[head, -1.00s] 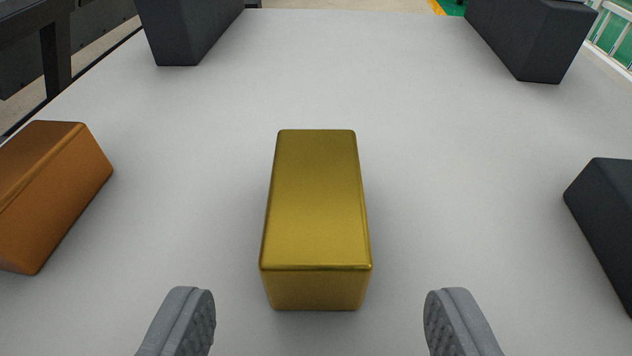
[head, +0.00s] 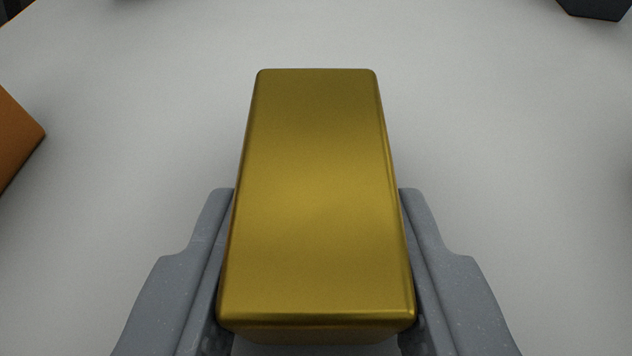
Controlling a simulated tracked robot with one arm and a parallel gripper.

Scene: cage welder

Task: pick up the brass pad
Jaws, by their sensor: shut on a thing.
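The brass pad (head: 318,190) is a shiny gold block in the middle of the head view, its long side pointing away from me. My gripper (head: 317,260) is shut on it, with one grey finger against its left side and one against its right side. The inner faces of the fingers are partly hidden by the pad. I cannot tell whether the pad rests on the surface or is just clear of it.
The pale grey tabletop (head: 130,110) is bare around the pad. A copper-coloured block (head: 14,138) shows at the left edge. A dark block (head: 597,8) shows at the top right corner.

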